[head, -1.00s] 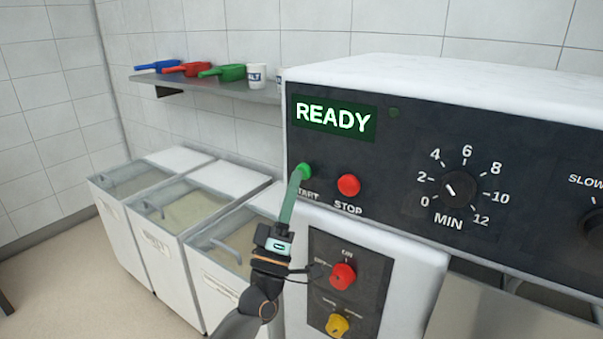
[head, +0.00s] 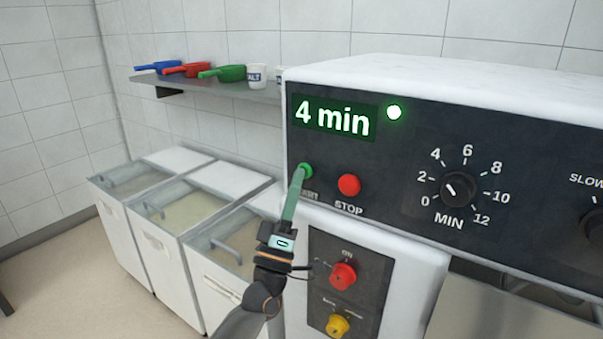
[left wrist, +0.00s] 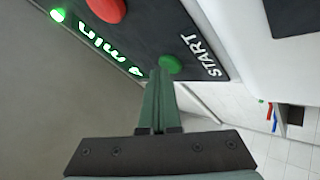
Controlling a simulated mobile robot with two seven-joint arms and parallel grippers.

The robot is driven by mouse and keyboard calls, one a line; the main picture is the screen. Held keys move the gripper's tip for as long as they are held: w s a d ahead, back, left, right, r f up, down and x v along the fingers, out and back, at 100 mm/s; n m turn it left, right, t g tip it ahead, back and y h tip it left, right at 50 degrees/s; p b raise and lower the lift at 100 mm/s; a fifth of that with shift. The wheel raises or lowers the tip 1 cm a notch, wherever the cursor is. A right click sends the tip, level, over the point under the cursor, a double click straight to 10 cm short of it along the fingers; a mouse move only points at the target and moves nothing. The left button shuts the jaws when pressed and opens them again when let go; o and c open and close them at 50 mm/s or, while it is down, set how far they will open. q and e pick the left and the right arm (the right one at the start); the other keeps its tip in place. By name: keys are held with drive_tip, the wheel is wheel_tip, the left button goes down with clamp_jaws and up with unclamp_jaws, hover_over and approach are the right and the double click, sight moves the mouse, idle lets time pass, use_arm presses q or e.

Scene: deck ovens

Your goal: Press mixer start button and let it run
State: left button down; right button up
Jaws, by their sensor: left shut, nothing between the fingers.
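The mixer's dark control panel (head: 400,137) fills the right of the head view. Its green start button (head: 306,171) sits at the panel's lower left, beside the red stop button (head: 349,185). The display (head: 333,119) reads "4 min", and a round green lamp (head: 394,112) beside it is lit. My left gripper (head: 301,174) is shut and empty, its tips at the start button. In the left wrist view the shut fingers (left wrist: 160,75) reach the start button (left wrist: 171,64); whether they touch it I cannot tell. My right gripper is out of view.
A timer dial (head: 458,187) and a speed knob (head: 595,228) are on the panel. Below is a box with a red knob (head: 343,276) and a yellow knob (head: 337,325). White bins (head: 168,265) stand at left, under a shelf (head: 215,88) with scoops.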

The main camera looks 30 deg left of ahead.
use_arm(q)
drive_tip(key=shift+s, duration=0.1)
drive_tip(key=shift+s+p, duration=0.3)
drive_tip(key=shift+s, duration=0.45)
drive_tip(key=shift+s+a+p, duration=0.15)
drive_tip(key=shift+s+p, duration=0.2)
drive_tip(key=shift+s, duration=0.9)
drive_tip(key=shift+s+a+p, duration=0.1)
drive_tip(key=shift+s+p, duration=0.25)
drive_tip(key=shift+s, duration=0.9)
